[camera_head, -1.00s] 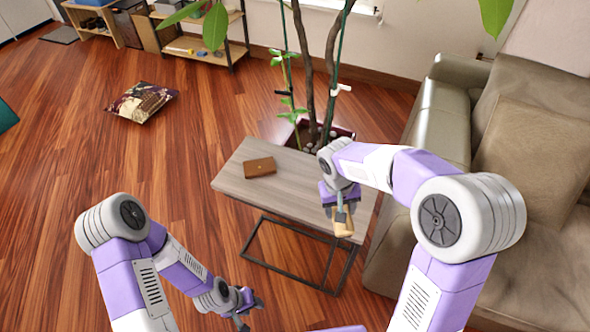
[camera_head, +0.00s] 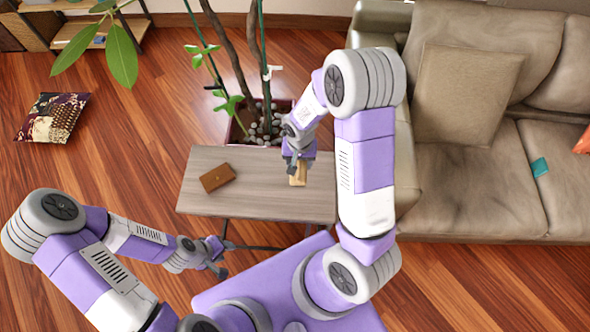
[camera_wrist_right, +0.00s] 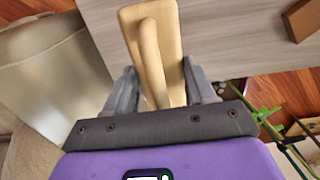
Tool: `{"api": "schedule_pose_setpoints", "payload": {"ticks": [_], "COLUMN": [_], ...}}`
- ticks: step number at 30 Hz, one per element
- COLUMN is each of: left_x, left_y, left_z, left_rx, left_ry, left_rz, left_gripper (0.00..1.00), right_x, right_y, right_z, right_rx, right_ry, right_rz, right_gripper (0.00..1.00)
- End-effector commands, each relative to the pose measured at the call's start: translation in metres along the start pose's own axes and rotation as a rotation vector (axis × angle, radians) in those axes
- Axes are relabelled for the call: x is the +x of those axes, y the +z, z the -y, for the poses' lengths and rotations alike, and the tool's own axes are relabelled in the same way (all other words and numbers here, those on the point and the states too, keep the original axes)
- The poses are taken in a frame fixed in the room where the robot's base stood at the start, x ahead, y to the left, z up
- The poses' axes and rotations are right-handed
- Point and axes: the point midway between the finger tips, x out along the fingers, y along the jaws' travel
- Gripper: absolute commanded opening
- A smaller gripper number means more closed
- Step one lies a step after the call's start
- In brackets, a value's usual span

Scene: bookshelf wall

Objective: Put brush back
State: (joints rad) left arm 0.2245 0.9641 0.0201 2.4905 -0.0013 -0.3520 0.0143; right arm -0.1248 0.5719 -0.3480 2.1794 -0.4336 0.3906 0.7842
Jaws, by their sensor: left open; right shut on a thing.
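The brush (camera_head: 298,174) is a pale wooden piece below my right gripper (camera_head: 297,163), over the right part of the grey table (camera_head: 255,205). In the right wrist view the brush (camera_wrist_right: 150,50) shows a flat tan block with a raised handle. The right gripper (camera_wrist_right: 155,90) has its grey fingers on either side of it, shut on it. I cannot tell whether the brush touches the table top. My left gripper (camera_head: 221,257) is open and empty, low in front of the table's left part.
A brown wallet-like case (camera_head: 217,177) lies on the table's left half. A potted plant (camera_head: 262,125) stands behind the table. A beige sofa (camera_head: 480,180) is at the right. A shelf (camera_head: 85,30) stands at the back left, and a patterned cushion (camera_head: 52,118) lies on the floor.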

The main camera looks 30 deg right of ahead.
Motion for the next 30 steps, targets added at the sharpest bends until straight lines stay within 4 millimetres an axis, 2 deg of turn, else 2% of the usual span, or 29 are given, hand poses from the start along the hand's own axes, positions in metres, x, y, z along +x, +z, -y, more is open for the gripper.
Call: {"api": "schedule_pose_setpoints", "payload": {"ticks": [3,6,14,19,30], "left_x": [0.009,0.014,0.019,0.026,0.028], "left_y": [0.0,0.0,0.0,-0.001,-0.001], "left_z": [0.004,0.006,0.007,0.01,0.011], "left_rx": [-0.001,-0.001,-0.001,-0.001,0.0], "left_ry": [0.0,0.0,0.0,0.0,0.0], "left_rz": [0.001,0.001,0.001,0.001,0.0], "left_gripper": [0.43,0.43,0.43,0.43,0.43], "right_x": [0.028,0.046,0.067,0.091,0.096], "right_y": [0.002,0.001,0.001,0.001,0.0], "right_z": [-0.001,-0.001,-0.001,-0.001,0.0], "right_rx": [0.002,0.001,0.0,0.0,0.0], "right_ry": [0.003,0.003,0.001,0.003,0.0], "right_rz": [0.005,0.004,0.002,0.003,0.001], "right_gripper": [0.22,0.22,0.22,0.22,0.22]}}
